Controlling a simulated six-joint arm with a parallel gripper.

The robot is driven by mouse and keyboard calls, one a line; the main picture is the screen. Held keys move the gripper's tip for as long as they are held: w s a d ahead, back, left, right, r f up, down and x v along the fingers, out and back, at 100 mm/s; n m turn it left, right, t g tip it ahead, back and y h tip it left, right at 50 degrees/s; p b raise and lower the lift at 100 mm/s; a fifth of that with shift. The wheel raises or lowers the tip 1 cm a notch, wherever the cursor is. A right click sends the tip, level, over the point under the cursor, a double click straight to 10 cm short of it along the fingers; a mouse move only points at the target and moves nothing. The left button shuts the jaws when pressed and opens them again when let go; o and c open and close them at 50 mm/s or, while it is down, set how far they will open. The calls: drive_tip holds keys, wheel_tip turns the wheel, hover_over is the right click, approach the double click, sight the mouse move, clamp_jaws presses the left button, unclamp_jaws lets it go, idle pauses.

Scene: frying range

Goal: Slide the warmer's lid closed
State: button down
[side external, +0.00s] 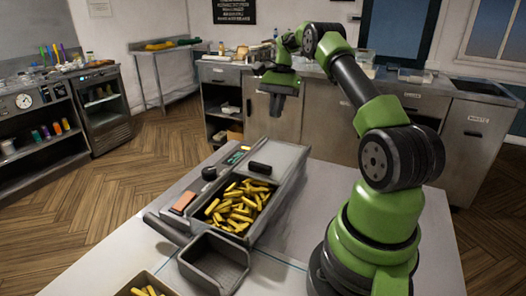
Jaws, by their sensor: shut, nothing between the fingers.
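The warmer (265,222) is a long grey metal box on the white table, with many yellow fries (236,207) showing in its open near part. Its lid (287,157) is a flat grey plate over the far part, with a black handle block (260,168) on it. The lid leaves the fries uncovered. My gripper (276,112) is shut and empty, raised in the air beyond the far end of the warmer, pointing down. It is apart from the lid and handle.
An empty grey basket (215,262) stands in front of the warmer. A container of fries (146,287) is at the bottom edge. A reddish block (183,202) and small dark items lie along the warmer's left side. The air above the warmer is clear.

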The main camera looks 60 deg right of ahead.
approach(267, 161)
drive_tip(key=x, duration=0.5)
drive_tip(key=shift+a, duration=0.15)
drive_tip(key=a, duration=0.2)
drive_tip(key=shift+a+f, duration=0.1)
drive_tip(key=shift+a, duration=0.9)
drive_tip(key=a, duration=1.8)
drive_tip(key=shift+a, duration=0.15)
